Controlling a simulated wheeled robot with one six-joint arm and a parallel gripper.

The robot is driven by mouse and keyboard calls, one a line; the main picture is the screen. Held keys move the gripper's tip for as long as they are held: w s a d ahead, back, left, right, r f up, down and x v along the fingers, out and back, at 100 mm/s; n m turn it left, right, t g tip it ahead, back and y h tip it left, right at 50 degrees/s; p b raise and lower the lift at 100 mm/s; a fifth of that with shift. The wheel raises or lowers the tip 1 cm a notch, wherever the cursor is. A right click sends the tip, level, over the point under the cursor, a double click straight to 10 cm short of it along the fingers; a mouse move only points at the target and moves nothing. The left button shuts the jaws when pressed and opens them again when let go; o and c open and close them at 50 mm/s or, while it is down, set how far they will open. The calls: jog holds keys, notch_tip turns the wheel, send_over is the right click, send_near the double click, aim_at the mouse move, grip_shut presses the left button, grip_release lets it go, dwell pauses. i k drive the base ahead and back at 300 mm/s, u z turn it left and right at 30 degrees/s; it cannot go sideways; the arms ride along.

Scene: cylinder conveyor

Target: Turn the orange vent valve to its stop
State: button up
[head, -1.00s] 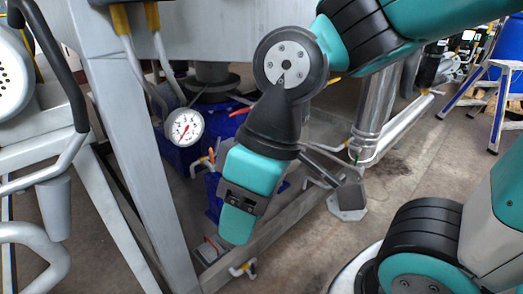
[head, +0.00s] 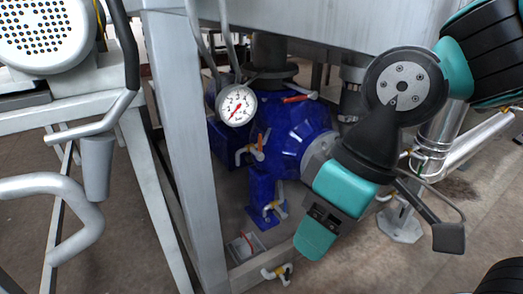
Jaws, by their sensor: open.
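A small valve with an upright orange handle (head: 261,142) and a white elbow fitting sits at the left front of the blue vessel in the head view. It appears to be the orange vent valve. How far it is turned is too small to tell. My gripper (head: 316,238), at the end of my teal and black arm, points down, below and right of the valve in the picture. It is open and appears empty and apart from the valve. Its fingertips do not show clearly.
A red-orange lever (head: 298,98) is higher on the blue vessel (head: 305,132). A round gauge (head: 237,105) hangs to the left. Yellow-handled valves (head: 280,271) are lower down. A thick grey frame leg (head: 187,150) stands left. Open floor lies at right.

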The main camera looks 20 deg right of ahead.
aim_at(260, 156)
jog(key=z, duration=1)
jog(key=k, duration=1.3)
jog(key=z, duration=0.95)
jog(key=i, duration=0.75)
jog(key=u, duration=0.85)
jog(key=i, duration=1.1)
jog(key=u, duration=1)
jog(key=i, duration=0.25)
jog(key=u, duration=0.05)
